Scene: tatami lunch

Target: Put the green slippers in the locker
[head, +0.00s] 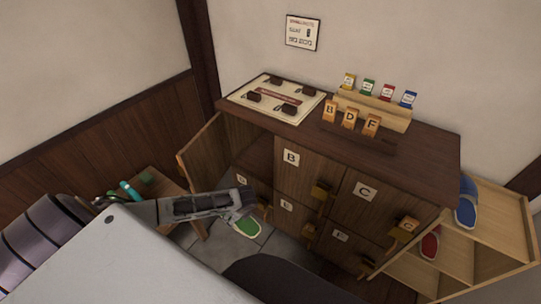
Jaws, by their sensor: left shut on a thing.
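The wooden locker (315,208) stands against the back wall, with small doors lettered B, C and others. Its upper left door (203,152) stands open, and the compartment behind it looks dark, with its inside partly hidden. My left gripper (247,208) reaches in from the left, in front of the locker's lower left doors. It is shut on a green slipper (247,227) with a pale edge, which hangs below the fingers above the grey floor. The gripper hides part of the slipper. I cannot make out a second green slipper. My right gripper is not in view.
A low wooden shelf (497,243) at the right holds a blue slipper (466,203) and a red slipper (430,243). A board (277,97) and lettered wooden tags (350,118) lie on the locker top. A small wooden stand (168,186) is left of the open door.

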